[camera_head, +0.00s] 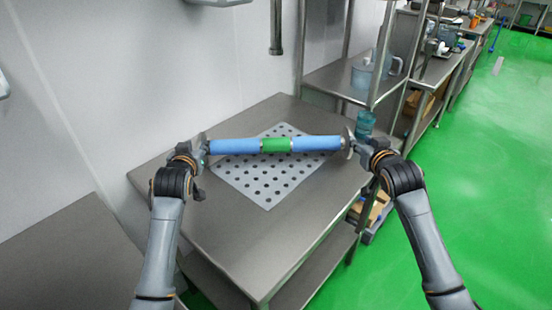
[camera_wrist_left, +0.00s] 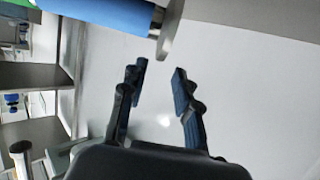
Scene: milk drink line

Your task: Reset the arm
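A long blue tube (camera_head: 235,146) with a green middle band (camera_head: 276,145) and metal ends lies crosswise over a grey perforated plate (camera_head: 268,199). I cannot tell whether it touches the plate. My left gripper (camera_head: 202,150) is at the tube's left end. In the left wrist view the left gripper (camera_wrist_left: 160,82) is open and empty, its two fingers apart. The tube's metal end disc (camera_wrist_left: 170,30) sits just beyond the fingertips there, with a blue stretch (camera_wrist_left: 110,12) behind it. My right gripper (camera_head: 356,145) is at the tube's right end disc; its fingers are not clear.
The plate lies on a steel table (camera_head: 240,235) against a white wall (camera_head: 120,80). A steel shelf (camera_head: 345,82) with a clear jug (camera_head: 370,72) stands behind at the right. Another steel surface (camera_head: 65,255) is at the left. Green floor (camera_head: 480,170) is open at the right.

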